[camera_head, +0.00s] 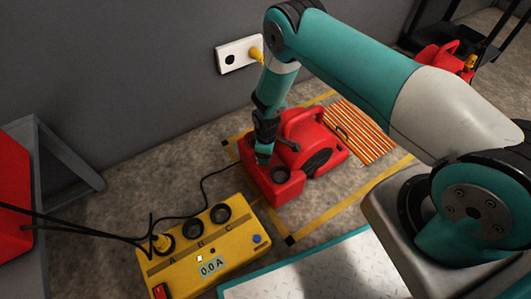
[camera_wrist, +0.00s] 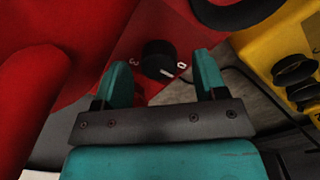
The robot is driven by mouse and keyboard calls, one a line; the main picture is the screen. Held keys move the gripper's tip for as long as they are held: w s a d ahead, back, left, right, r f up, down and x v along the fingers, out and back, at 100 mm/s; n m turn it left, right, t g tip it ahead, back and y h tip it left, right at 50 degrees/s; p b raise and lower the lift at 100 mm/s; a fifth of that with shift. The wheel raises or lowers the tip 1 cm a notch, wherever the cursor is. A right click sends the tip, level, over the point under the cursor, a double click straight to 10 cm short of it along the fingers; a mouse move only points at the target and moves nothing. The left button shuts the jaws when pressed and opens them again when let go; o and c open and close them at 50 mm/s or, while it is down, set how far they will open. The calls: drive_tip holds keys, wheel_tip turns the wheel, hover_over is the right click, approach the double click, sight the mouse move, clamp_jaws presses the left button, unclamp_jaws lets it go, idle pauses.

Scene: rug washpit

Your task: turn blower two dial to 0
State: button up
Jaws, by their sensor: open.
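A red blower (camera_head: 315,132) with a black round vent stands on the floor inside a yellow taped outline; I cannot read a number on it. Its black dial (camera_wrist: 158,58) shows in the wrist view, on a red panel. The dial has a white pointer mark that points to the lower right in the picture. Small white characters sit on either side, one looking like a 3 and one like a 0. My gripper (camera_wrist: 164,78) is open, its two teal fingers apart near the dial and not closed on it. In the head view my gripper (camera_head: 263,155) points down over the blower's front, hiding the dial.
A yellow power box (camera_head: 228,258) marked A, B and C reads 0.0 A; a yellow plug sits in A. A white wall outlet (camera_head: 232,58) holds another yellow plug. A second red machine (camera_head: 432,62) stands at the back right. An orange striped grate (camera_head: 362,130) lies beside the blower.

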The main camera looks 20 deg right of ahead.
wheel_tip(320, 180, up, 16)
drive_tip(key=p, duration=0.5)
drive_tip(key=shift+r+p, duration=0.15)
drive_tip(key=shift+p, duration=0.25)
drive_tip(key=s+a+r+m+y, duration=0.1)
drive_tip(key=s+a+r, duration=0.15)
drive_tip(key=r, duration=1.05)
drive_tip(key=s+a+r+m+y, duration=0.1)
drive_tip(key=s+a+r+m, duration=0.15)
drive_tip(key=r, duration=1.05)
drive_tip(key=s+r+y+p, duration=0.1)
drive_tip(key=s+r, duration=0.7)
drive_tip(key=s, duration=0.3)
drive_tip(key=s+r+y+p, duration=0.1)
drive_tip(key=s+r, duration=0.7)
drive_tip(key=s, duration=0.2)
wheel_tip(320, 180, up, 32)
drive_tip(key=p, duration=3.2)
drive_tip(key=shift+d+m, duration=0.2)
drive_tip(key=shift+m, duration=0.25)
